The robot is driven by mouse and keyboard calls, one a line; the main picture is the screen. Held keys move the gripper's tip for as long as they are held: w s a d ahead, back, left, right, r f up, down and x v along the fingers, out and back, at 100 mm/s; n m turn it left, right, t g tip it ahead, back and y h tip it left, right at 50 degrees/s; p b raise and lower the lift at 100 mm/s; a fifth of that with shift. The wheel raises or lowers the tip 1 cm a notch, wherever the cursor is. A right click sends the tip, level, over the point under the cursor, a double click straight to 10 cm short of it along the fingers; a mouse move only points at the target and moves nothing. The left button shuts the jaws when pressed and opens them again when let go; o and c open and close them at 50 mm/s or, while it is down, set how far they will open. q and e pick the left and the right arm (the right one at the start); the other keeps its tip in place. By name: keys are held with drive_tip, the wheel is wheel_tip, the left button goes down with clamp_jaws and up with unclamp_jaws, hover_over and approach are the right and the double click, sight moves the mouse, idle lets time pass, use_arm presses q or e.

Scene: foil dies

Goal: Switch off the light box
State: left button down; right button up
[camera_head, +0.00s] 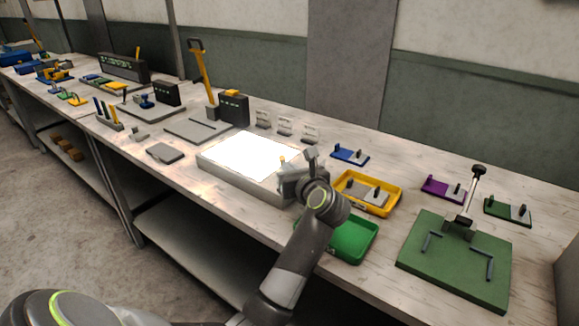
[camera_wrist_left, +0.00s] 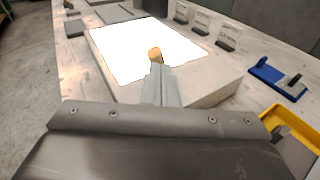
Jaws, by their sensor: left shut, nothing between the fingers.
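The light box (camera_head: 222,174) is a low grey box on the bench, and its top panel glows bright white. It also fills the upper middle of the left wrist view (camera_wrist_left: 125,45). A small orange knob (camera_wrist_left: 154,53) shows at the panel's near edge, just beyond my fingertips. My left gripper (camera_wrist_left: 159,70) is shut and empty, with its fingers over the box's near right part. I cannot tell whether the fingertips touch the knob. In the head view my left gripper (camera_head: 285,171) partly covers the box's right end. My right gripper is not in view.
A yellow tray (camera_head: 396,188) and a green tray (camera_head: 367,247) stand right of the box. A green board (camera_head: 430,265) with an upright lever is farther right. Grey fixtures, a dark block (camera_head: 235,110) and small stands (camera_head: 285,126) are behind the box.

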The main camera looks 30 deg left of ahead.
use_arm(q)
drive_tip(key=w+r+m+g+p, duration=0.1)
drive_tip(key=p, duration=0.3)
drive_tip(key=w+m+g+h+p, duration=0.1)
drive_tip(key=m+p, duration=0.1)
drive_tip(key=p, duration=0.2)
drive_tip(key=shift+w+r+p, duration=0.25)
drive_tip(key=shift+r+p, duration=0.1)
drive_tip(key=shift+p, duration=0.05)
drive_tip(key=shift+w+f+g, duration=0.15)
drive_tip(key=shift+f+g, duration=0.15)
drive_tip(key=shift+f, duration=0.15)
drive_tip(key=shift+r, duration=0.15)
drive_tip(key=shift+d+r+p, duration=0.1)
drive_tip(key=shift+r+p, duration=0.4)
drive_tip(key=shift+r, duration=0.25)
